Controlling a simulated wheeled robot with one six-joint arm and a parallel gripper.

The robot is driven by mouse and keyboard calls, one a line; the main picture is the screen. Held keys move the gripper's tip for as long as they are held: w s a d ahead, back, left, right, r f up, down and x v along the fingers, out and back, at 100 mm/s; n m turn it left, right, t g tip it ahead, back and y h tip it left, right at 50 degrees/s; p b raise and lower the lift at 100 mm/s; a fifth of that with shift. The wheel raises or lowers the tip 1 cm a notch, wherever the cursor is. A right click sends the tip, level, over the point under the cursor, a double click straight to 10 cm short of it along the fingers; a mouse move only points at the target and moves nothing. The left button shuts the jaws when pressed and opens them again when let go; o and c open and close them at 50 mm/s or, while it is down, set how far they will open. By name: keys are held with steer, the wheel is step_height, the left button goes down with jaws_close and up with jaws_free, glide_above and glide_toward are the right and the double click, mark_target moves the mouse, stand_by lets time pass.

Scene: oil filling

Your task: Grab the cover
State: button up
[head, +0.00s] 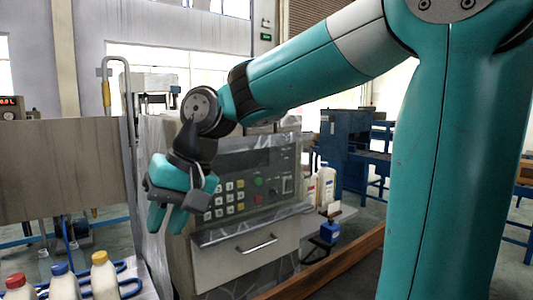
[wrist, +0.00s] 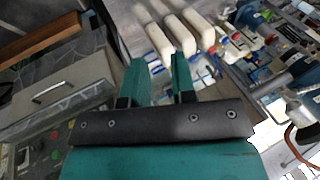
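No separate cover can be told for sure. Three pale bottles stand at the lower left of the head view, with a red cap (head: 15,281), a blue cap (head: 60,269) and a yellow cap (head: 99,258). My gripper (head: 168,218) hangs in front of the control panel, above and to the right of these bottles. In the wrist view its two teal fingers (wrist: 158,72) stand apart with nothing held between them. Several white bottles (wrist: 152,40) lie beyond the fingertips in that view, and small coloured parts near them are blurred.
A machine with a keypad panel (head: 245,185) and a handled drawer (head: 255,245) stands just behind my gripper. A blue container (head: 330,231) and white bottles (head: 326,186) are to its right. A wooden beam (head: 335,268) runs along the lower right. Cluttered gear (wrist: 270,60) fills the wrist view's right.

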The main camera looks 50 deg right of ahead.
steer(key=w+d+r+m+t+h+p, duration=0.1)
steer(key=w+d+r+m+p, duration=0.2)
steer(key=d+r, duration=0.45)
steer(key=w+d+r+m+t+h+p, duration=0.1)
steer(key=w+d+r+m+p, duration=0.15)
steer(key=d+r+m, duration=0.4)
steer(key=s+d+r+m+t+h+p, duration=0.15)
steer(key=d+r+m, duration=0.35)
steer(key=d, duration=0.5)
steer(key=d+r+m+h+p, duration=0.2)
steer(key=d+r+m, duration=0.1)
steer(key=d+r, duration=0.5)
steer(key=shift+m, duration=0.25)
steer(key=shift+s+d+p+x, duration=0.2)
steer(key=shift+p+x, duration=0.4)
steer(key=shift+x, duration=2.4)
steer(key=shift+s+d+p+x, duration=0.2)
steer(key=shift+p+x, duration=0.45)
steer(key=shift+x, duration=2.35)
steer(key=shift+d+p+x, duration=0.25)
steer(key=shift+p+x, duration=0.35)
steer(key=shift+x, duration=2.4)
steer(key=shift+f, duration=0.15)
jaws_close()
